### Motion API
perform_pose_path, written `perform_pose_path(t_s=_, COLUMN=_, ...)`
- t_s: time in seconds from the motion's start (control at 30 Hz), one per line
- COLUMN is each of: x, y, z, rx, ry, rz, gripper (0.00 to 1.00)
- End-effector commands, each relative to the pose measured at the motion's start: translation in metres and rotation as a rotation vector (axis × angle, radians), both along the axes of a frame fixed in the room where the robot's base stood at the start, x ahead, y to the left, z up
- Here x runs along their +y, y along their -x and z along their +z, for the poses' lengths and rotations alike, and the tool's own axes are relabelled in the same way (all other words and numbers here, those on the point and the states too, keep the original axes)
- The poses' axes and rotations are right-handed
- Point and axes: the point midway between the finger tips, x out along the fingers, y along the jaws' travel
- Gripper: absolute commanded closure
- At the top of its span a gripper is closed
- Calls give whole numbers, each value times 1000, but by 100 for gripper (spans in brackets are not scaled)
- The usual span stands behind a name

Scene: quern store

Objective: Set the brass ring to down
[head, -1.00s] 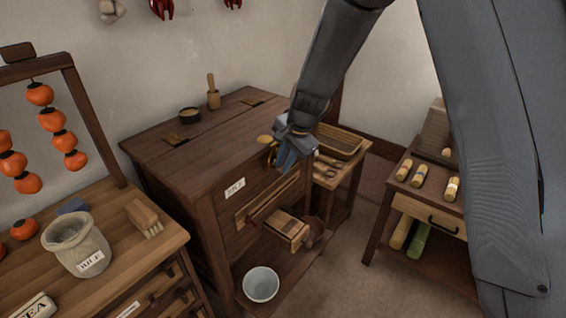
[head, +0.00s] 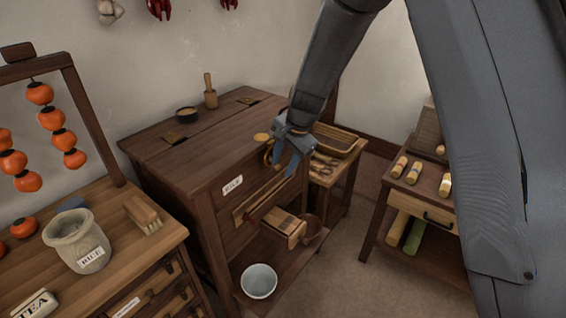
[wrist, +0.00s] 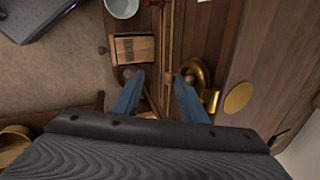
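The brass ring (wrist: 203,72) is on the front of the dark wooden rice cabinet (head: 208,205). In the head view the ring (head: 268,155) shows partly, just left of my gripper (head: 285,172). My gripper has blue fingers, spread apart with nothing between them. In the wrist view my gripper (wrist: 160,79) is open, with one fingertip close beside the ring; I cannot tell whether they touch. A brass tab (wrist: 213,101) and a flat brass disc (wrist: 238,97) lie close to the ring. Which way the ring is set is unclear.
A wooden box (head: 284,229) juts from the cabinet front under my gripper, with a white bowl (head: 259,281) below. A small table with a basket (head: 340,141) stands behind. A side table (head: 425,183) stands right. Floor (head: 345,260) between is clear.

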Motion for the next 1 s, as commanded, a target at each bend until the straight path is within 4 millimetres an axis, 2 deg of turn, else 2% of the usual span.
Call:
perform_pose_path(t_s=0.03, x=-5, y=7, z=-5, rx=16, ry=5, rz=-3, gripper=65)
perform_pose_path(t_s=0.07, x=-6, y=9, z=-1, rx=13, ry=5, rz=-4, gripper=65)
perform_pose_path(t_s=0.3, x=-16, y=30, z=57, rx=-30, ry=0, rz=-10, gripper=65)
perform_pose_path(t_s=0.5, x=-18, y=44, z=87, rx=-43, ry=-3, rz=-3, gripper=65)
perform_pose_path(t_s=0.7, x=-20, y=49, z=97, rx=-46, ry=-4, rz=-3, gripper=65)
perform_pose_path(t_s=0.93, x=-20, y=48, z=98, rx=-44, ry=-4, rz=-2, gripper=65)
perform_pose_path(t_s=0.97, x=-20, y=48, z=98, rx=-44, ry=-4, rz=-2, gripper=67)
perform_pose_path(t_s=1.0, x=-21, y=49, z=98, rx=-45, ry=-3, rz=0, gripper=74)
